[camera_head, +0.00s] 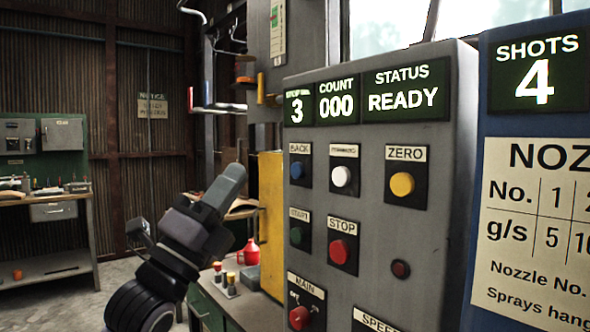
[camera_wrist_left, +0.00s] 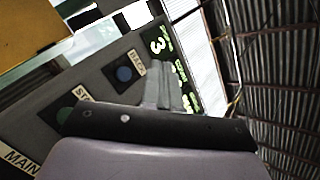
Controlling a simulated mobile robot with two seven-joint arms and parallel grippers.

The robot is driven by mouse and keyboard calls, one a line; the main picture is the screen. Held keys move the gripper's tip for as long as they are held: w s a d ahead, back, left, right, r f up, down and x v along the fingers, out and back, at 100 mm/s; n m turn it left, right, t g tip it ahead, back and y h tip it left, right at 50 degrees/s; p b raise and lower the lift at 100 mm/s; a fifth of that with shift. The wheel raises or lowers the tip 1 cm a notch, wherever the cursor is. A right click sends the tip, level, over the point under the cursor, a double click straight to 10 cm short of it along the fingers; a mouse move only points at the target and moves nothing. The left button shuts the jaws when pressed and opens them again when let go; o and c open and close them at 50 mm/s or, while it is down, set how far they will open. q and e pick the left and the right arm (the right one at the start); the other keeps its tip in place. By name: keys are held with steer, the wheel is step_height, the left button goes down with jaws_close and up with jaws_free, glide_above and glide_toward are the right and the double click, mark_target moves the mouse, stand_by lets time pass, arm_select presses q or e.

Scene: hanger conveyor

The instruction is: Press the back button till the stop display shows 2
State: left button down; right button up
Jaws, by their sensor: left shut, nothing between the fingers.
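The control panel (camera_head: 385,240) is a grey box with buttons and green-lit displays. The blue back button (camera_head: 297,170) is at its upper left, under a BACK label. The stop display (camera_head: 297,107) above it shows 3. My left gripper (camera_head: 232,178) is shut and empty, to the left of the panel, its tips pointing up and right, apart from the back button. In the left wrist view, the left fingers (camera_wrist_left: 165,92) show beside the blue back button (camera_wrist_left: 124,74), with the display showing 3 (camera_wrist_left: 157,46) beyond. My right gripper is not in view.
Near the back button are a white button (camera_head: 342,177), a yellow ZERO button (camera_head: 402,184), a green START button (camera_head: 296,235) and a red STOP button (camera_head: 340,250). COUNT reads 000 and STATUS reads READY. A green bench (camera_head: 225,313) with small items stands below my left gripper.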

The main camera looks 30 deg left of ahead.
mark_target(296, 171)
arm_select(q)
steer(key=w+d, duration=0.2)
steer(key=w, duration=0.4)
steer(key=shift+w+d+p, duration=0.3)
steer(key=shift+d+p, duration=0.1)
steer(key=shift+p, duration=0.05)
steer(key=shift+w, duration=0.15)
stand_by(1.5)
steer(key=shift+w+d, duration=0.15)
steer(key=shift+w, duration=0.1)
